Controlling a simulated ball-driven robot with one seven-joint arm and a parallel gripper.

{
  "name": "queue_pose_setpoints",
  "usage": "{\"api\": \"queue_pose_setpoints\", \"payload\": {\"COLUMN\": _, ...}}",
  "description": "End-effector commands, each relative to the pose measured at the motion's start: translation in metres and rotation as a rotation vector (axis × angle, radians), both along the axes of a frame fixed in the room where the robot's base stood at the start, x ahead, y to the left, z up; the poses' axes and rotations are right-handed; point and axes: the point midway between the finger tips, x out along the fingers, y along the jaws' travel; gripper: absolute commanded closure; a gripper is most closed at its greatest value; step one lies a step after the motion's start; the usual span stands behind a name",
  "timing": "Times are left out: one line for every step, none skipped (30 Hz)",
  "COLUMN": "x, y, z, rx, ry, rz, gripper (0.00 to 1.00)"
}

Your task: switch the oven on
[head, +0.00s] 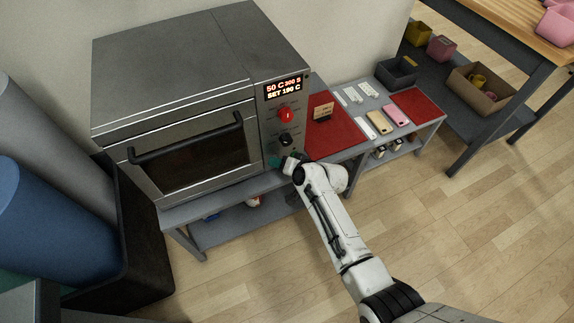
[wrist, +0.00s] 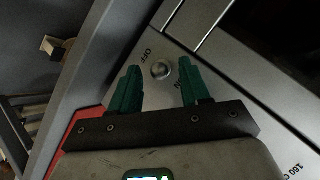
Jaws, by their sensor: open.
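The grey oven (head: 185,55) stands on a low grey table, its door shut. Its display (head: 283,88) is lit and reads 50 C, 300 S, SET 190 C. A red knob (head: 286,115) and a black knob (head: 286,140) sit below the display. In the wrist view a small round metal switch (wrist: 161,70) is on the panel between the labels OFF and ON; I cannot tell which way it leans. My gripper (head: 275,161) is at the lower panel and hides the switch in the head view. Its green fingers (wrist: 159,66) are open, one on each side of the switch.
A grey table (head: 215,206) carries the oven. To the right are red mats (head: 334,137) and phones (head: 380,121). A dark bin (head: 140,255) stands at left. A workbench with boxes (head: 480,85) is at far right. The wooden floor in front is clear.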

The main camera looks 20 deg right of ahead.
Motion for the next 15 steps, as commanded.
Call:
{"api": "queue_pose_setpoints", "payload": {"x": -0.004, "y": -0.002, "z": 0.002, "rx": -0.001, "ry": 0.001, "rz": 0.0, "gripper": 0.54}}
{"api": "queue_pose_setpoints", "payload": {"x": -0.006, "y": -0.002, "z": 0.004, "rx": -0.001, "ry": 0.001, "rz": 0.0, "gripper": 0.54}}
{"api": "queue_pose_setpoints", "payload": {"x": -0.009, "y": -0.004, "z": 0.008, "rx": -0.001, "ry": 0.0, "rz": -0.001, "gripper": 0.54}}
{"api": "queue_pose_setpoints", "payload": {"x": -0.013, "y": -0.005, "z": 0.011, "rx": -0.001, "ry": 0.0, "rz": -0.001, "gripper": 0.54}}
{"api": "queue_pose_setpoints", "payload": {"x": -0.017, "y": -0.007, "z": 0.014, "rx": -0.001, "ry": 0.0, "rz": -0.001, "gripper": 0.54}}
{"api": "queue_pose_setpoints", "payload": {"x": -0.022, "y": -0.009, "z": 0.018, "rx": -0.001, "ry": 0.001, "rz": 0.0, "gripper": 0.54}}
{"api": "queue_pose_setpoints", "payload": {"x": -0.027, "y": -0.011, "z": 0.021, "rx": 0.0, "ry": 0.002, "rz": -0.002, "gripper": 0.54}}
{"api": "queue_pose_setpoints", "payload": {"x": -0.031, "y": -0.012, "z": 0.025, "rx": -0.001, "ry": 0.0, "rz": -0.001, "gripper": 0.54}}
{"api": "queue_pose_setpoints", "payload": {"x": -0.037, "y": -0.015, "z": 0.029, "rx": -0.001, "ry": 0.001, "rz": -0.002, "gripper": 0.54}}
{"api": "queue_pose_setpoints", "payload": {"x": -0.041, "y": -0.016, "z": 0.032, "rx": -0.001, "ry": 0.001, "rz": -0.001, "gripper": 0.54}}
{"api": "queue_pose_setpoints", "payload": {"x": -0.045, "y": -0.018, "z": 0.035, "rx": -0.001, "ry": 0.001, "rz": -0.002, "gripper": 0.54}}
{"api": "queue_pose_setpoints", "payload": {"x": -0.051, "y": -0.02, "z": 0.039, "rx": -0.002, "ry": 0.0, "rz": -0.002, "gripper": 0.54}}
{"api": "queue_pose_setpoints", "payload": {"x": -0.055, "y": -0.022, "z": 0.042, "rx": -0.001, "ry": 0.001, "rz": -0.002, "gripper": 0.54}}
{"api": "queue_pose_setpoints", "payload": {"x": -0.059, "y": -0.023, "z": 0.045, "rx": -0.001, "ry": 0.001, "rz": -0.001, "gripper": 0.54}}
{"api": "queue_pose_setpoints", "payload": {"x": -0.063, "y": -0.025, "z": 0.049, "rx": -0.001, "ry": -0.001, "rz": -0.002, "gripper": 0.54}}
